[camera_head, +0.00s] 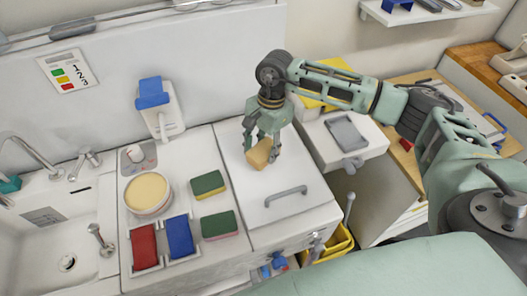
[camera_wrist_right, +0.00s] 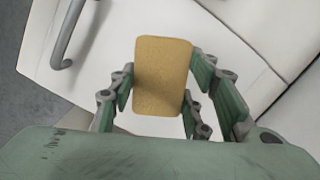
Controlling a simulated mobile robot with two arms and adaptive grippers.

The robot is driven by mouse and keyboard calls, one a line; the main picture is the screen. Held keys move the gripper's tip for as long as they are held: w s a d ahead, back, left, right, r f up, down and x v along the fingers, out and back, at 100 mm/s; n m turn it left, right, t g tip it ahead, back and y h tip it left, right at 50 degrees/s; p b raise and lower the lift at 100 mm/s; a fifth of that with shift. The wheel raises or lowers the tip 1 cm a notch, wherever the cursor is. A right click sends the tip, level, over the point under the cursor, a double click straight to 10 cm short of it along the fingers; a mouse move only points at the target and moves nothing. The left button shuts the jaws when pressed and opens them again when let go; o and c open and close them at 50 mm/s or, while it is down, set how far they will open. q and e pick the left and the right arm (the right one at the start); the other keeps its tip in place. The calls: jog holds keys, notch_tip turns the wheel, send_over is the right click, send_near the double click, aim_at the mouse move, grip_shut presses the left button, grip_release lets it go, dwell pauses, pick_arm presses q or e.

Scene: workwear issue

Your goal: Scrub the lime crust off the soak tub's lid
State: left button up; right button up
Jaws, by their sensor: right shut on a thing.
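My right gripper (camera_head: 262,140) is shut on a tan sponge (camera_head: 260,154) over the white lid (camera_head: 285,184) of the soak tub. The sponge is tilted in the head view; I cannot tell whether it touches the lid. In the right wrist view the sponge (camera_wrist_right: 163,75) sits between the green fingers of the gripper (camera_wrist_right: 160,100). The lid has a grey bar handle (camera_head: 286,196) near its front edge. No crust is clear on the visible lid. My left gripper is not in view.
Left of the lid are two green-and-yellow sponges (camera_head: 208,185), a round tub with a cream top (camera_head: 147,192), and red (camera_head: 144,246) and blue (camera_head: 180,237) blocks. A sink (camera_head: 40,245) is far left. A yellow bin (camera_head: 340,243) stands below right.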

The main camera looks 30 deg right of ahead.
jog(key=shift+r+p, duration=0.3)
jog(key=shift+r, duration=0.65)
jog(key=shift+w+a+r+p, duration=0.1)
jog(key=shift+a+r+p, duration=0.15)
jog(key=shift+r, duration=0.5)
jog(key=shift+d+r, duration=0.2)
jog(key=shift+r, duration=0.1)
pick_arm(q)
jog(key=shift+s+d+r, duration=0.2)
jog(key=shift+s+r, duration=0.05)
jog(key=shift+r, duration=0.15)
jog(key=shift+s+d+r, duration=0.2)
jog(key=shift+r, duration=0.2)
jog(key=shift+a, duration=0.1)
pick_arm(e)
jog(key=shift+a, duration=0.1)
